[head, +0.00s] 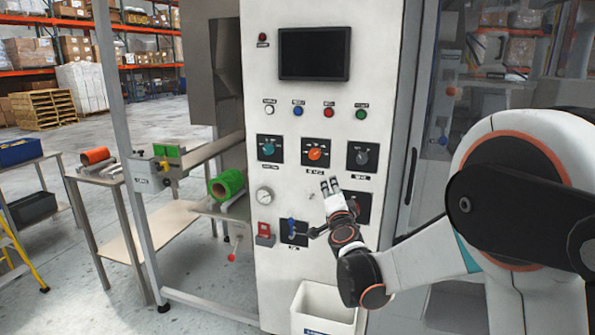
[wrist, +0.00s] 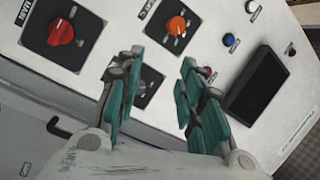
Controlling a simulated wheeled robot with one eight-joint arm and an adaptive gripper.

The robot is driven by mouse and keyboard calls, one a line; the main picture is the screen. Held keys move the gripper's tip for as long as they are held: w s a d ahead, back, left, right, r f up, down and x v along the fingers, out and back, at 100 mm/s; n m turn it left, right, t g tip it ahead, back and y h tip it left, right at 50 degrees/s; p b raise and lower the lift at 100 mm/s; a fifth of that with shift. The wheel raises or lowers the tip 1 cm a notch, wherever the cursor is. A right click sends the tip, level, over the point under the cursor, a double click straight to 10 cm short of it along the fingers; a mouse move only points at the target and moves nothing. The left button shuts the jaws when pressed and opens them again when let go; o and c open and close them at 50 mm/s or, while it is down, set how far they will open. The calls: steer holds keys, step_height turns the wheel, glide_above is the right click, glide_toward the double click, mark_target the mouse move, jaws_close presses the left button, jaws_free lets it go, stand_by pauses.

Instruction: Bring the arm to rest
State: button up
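My gripper (head: 330,186) is raised in front of the white control cabinet (head: 376,45), below the orange knob (head: 316,154). My arm reaches in from the right and bends up at the wrist. In the wrist view my gripper (wrist: 162,60) has its two teal-padded fingers spread apart, with nothing between them. The orange knob (wrist: 176,25) shows beyond the fingertips there, and a red knob (wrist: 62,32) on a dark plate is left of the fingers. Any contact with the panel cannot be told.
A white bin (head: 322,306) is below my wrist. A green roll (head: 227,184) and a metal frame stand left. Open floor lies farther back.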

steer(key=s+r+n+g+y, duration=0.2)
steer(key=s+n, duration=0.3)
steer(key=s, duration=0.4)
steer(key=s+r+n+g+y, duration=0.2)
steer(key=s+n, duration=0.2)
steer(key=s, duration=0.4)
steer(key=s+d+f+n+g+h, duration=0.1)
steer(key=s+d+f+g, duration=0.1)
steer(key=s, duration=0.7)
steer(key=s+d+f+n+g+h, duration=0.1)
steer(key=s+d+f+g+h, duration=0.1)
steer(key=s+f, duration=0.4)
steer(key=s+d+f+n+g+h, duration=0.1)
steer(key=s+d+f+n+g, duration=0.1)
steer(key=s, duration=1)
steer(key=d+f+g, duration=0.1)
steer(key=d+f, duration=0.1)
steer(key=d, duration=0.1)
steer(key=shift+s+d+f+g, duration=0.2)
steer(key=shift+s+d+g, duration=0.05)
steer(key=shift+g, duration=0.05)
steer(key=shift+c, duration=0.2)
